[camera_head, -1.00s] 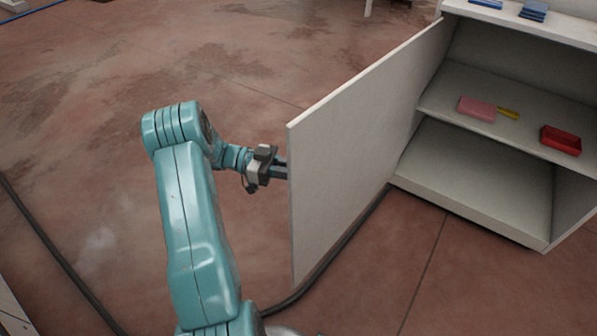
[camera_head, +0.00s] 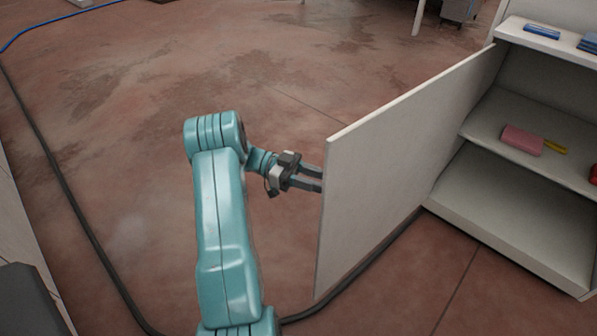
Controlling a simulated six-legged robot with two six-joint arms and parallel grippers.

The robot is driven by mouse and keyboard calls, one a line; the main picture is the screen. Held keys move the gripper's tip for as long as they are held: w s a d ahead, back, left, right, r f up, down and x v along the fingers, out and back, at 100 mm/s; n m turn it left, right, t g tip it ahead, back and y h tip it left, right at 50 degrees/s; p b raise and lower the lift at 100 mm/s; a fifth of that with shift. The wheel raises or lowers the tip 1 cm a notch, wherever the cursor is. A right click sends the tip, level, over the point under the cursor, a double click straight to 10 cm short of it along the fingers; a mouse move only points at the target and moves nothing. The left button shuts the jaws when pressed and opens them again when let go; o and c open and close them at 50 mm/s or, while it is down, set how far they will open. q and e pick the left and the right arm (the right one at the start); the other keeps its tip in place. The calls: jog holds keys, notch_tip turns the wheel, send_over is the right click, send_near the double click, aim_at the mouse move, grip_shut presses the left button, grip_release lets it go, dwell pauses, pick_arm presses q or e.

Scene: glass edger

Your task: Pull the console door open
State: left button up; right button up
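The console door (camera_head: 400,155) is a pale flat panel standing wide open, hinged at the left side of the console (camera_head: 512,238). The console's shelves are exposed. My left gripper (camera_head: 318,181) is at the outer face of the door near its free edge. Its two fingers show with a gap between them, and their tips reach the door's edge, where they are partly hidden behind it. Any handle on that outer face is hidden, so I cannot tell whether the fingers hold one. My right gripper is not in view.
A pink block (camera_head: 522,140) and a yellow item (camera_head: 555,147) lie on the middle shelf, with a red container (camera_head: 594,174) at the right picture edge. Blue items (camera_head: 541,32) are on top. A dark cable (camera_head: 75,205) runs along the floor. The floor behind the door is clear.

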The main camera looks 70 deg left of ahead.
pick_arm(q)
jog(key=v, duration=0.8)
jog(key=shift+s+a+p, duration=0.2)
jog(key=shift+s+p, duration=0.05)
jog(key=shift+p, duration=0.05)
